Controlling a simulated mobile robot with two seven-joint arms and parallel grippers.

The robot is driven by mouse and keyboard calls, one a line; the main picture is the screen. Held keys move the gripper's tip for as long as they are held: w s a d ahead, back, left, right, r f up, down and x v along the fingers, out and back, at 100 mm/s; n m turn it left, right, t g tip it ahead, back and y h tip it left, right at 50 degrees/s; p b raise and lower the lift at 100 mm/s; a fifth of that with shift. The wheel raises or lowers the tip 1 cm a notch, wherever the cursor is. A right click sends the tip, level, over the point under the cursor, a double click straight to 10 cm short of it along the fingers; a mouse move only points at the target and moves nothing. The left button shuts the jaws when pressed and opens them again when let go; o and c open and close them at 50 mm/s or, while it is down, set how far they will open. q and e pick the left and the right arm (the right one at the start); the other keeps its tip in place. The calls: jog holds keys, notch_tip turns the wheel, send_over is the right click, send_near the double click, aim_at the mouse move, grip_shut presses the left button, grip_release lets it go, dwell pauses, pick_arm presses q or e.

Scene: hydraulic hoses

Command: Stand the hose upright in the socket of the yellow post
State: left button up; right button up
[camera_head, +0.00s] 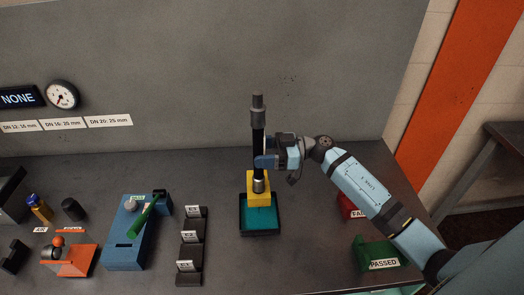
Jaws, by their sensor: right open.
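The hose (258,143) is black with grey metal end fittings. It stands upright, its lower fitting at the top of the yellow post (258,190); how deep it sits in the socket cannot be seen. The post stands in a dark tray with a teal floor (261,218). My right gripper (266,161) is open and comes in from the right at the hose's lower half, close beside or around it. Whether its fingers touch the hose cannot be told. My left gripper does not show.
Left of the post are a black rack (190,245) with labelled slots, a blue block (128,240) with a green-handled tool, and an orange fixture (70,262). At right are a green PASSED bin (378,252) and a red bin (347,207). A grey wall stands behind.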

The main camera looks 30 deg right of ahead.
jog(key=shift+s+d, duration=0.1)
jog(key=shift+d, duration=0.15)
jog(key=b+v, duration=0.3)
jog(key=v, duration=1)
jog(key=shift+s+r, duration=0.1)
